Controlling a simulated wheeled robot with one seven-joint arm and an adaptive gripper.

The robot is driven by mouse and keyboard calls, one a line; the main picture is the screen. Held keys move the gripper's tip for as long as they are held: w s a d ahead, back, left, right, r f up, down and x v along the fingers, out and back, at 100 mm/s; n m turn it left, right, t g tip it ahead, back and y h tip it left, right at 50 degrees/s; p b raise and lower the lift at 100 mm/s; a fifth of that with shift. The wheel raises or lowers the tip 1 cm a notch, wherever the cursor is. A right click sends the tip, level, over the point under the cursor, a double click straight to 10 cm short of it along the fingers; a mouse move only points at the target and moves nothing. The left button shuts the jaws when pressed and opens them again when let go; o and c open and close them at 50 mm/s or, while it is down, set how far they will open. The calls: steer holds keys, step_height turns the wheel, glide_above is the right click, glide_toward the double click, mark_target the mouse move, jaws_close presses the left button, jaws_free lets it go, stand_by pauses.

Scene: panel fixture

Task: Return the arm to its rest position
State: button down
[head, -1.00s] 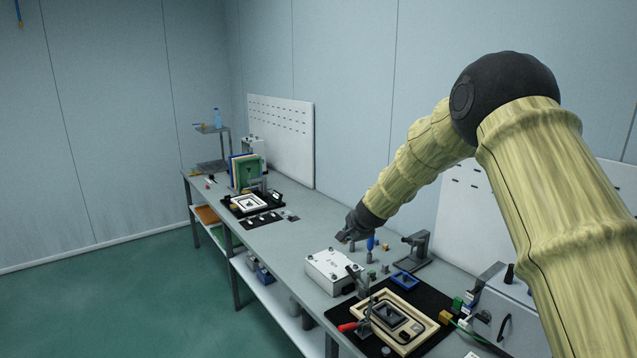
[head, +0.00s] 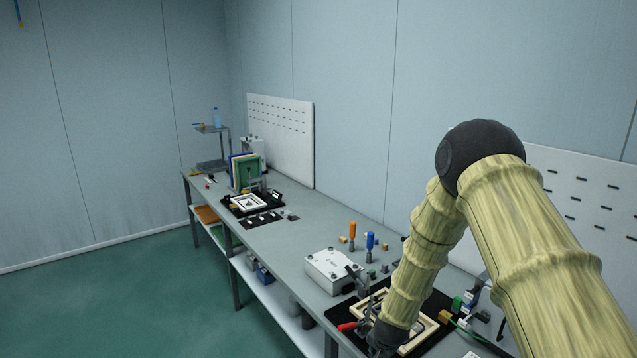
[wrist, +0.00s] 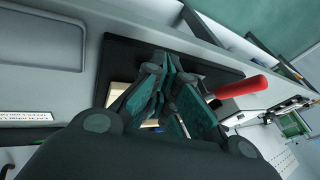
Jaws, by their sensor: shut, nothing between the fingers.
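My arm, in pale yellow ribbed sleeves with a black elbow, reaches down on the right of the head view. My gripper (head: 383,347) is at the end of it, low over the black mat (head: 438,303) near the bench's front edge. In the wrist view my gripper (wrist: 168,100) shows its teal-padded fingers, shut and empty. They cover part of the wooden frame (head: 366,300) on the mat. Whether the fingers touch anything below is hidden.
A red-handled clamp (head: 347,327) stands close beside my gripper; its handle also shows in the wrist view (wrist: 240,87). A white box (head: 330,268), an orange screwdriver (head: 352,231) and a blue screwdriver (head: 370,240) stand behind. The bench's middle (head: 290,237) is mostly clear.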

steer(key=s+d+f+n+g, duration=0.1)
steer(key=s+d+f+n, duration=0.1)
steer(key=s+f, duration=0.45)
steer(key=s+d+f+n+g, duration=0.1)
steer(key=s+f, duration=0.2)
steer(key=s, duration=0.7)
steer(key=s+d+f+n+g, duration=0.1)
steer(key=s+n+g, duration=0.15)
steer(key=s, duration=1.35)
steer(key=s+d+f+n+g, duration=0.1)
steer(key=s+f+n, duration=0.15)
steer(key=s, duration=1.45)
step_height(320, 180, down, 9)
steer(key=b, duration=1)
steer(key=shift+w+d+f+n, duration=0.15)
steer(key=shift+w+n, duration=0.1)
steer(key=shift+n, duration=0.15)
